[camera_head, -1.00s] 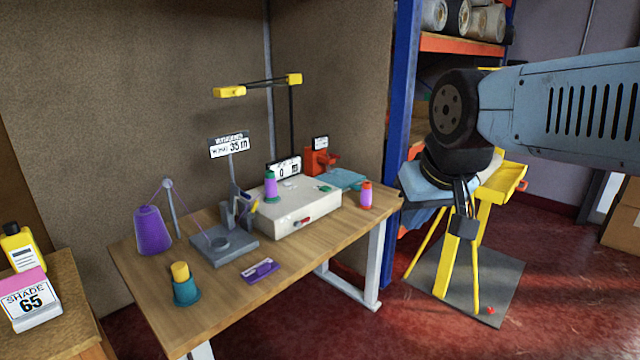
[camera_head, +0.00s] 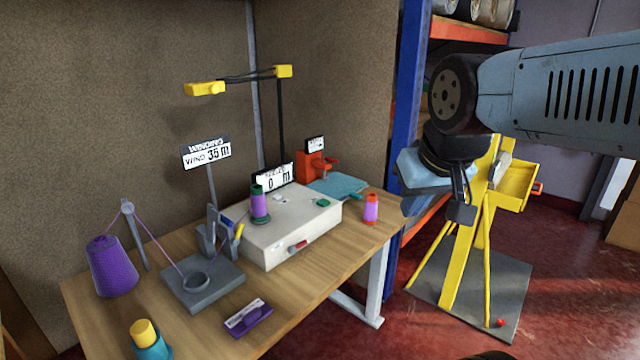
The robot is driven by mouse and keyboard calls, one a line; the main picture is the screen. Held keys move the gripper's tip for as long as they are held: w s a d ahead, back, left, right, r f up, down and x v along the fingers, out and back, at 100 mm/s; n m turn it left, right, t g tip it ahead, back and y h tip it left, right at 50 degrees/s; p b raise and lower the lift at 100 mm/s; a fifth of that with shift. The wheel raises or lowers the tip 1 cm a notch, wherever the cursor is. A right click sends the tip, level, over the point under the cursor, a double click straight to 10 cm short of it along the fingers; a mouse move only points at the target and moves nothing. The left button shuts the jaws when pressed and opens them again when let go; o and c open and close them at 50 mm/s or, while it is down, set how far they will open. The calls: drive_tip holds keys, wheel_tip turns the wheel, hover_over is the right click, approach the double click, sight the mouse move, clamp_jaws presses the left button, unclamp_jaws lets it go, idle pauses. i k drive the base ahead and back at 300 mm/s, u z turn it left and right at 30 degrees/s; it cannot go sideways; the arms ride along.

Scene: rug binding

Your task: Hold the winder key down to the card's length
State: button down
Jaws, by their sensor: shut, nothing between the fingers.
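The white winder box (camera_head: 290,240) stands on the wooden table, with a small green key (camera_head: 322,202) on its top and a red switch (camera_head: 298,246) on its front. A purple-and-green spool (camera_head: 260,204) stands upright on the box. Behind it a display (camera_head: 272,178) reads 0 m. The card (camera_head: 207,153) on a post reads "WIND 35 m". My gripper (camera_head: 462,213) hangs in the air right of the table, apart from the winder, shut and empty.
A purple thread cone (camera_head: 112,266) and a grey thread stand (camera_head: 202,284) are at the table's left. A yellow stand (camera_head: 480,240) is behind my gripper.

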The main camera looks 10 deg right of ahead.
sight(323, 202)
drive_tip(key=i, duration=0.95)
drive_tip(key=u, duration=0.05)
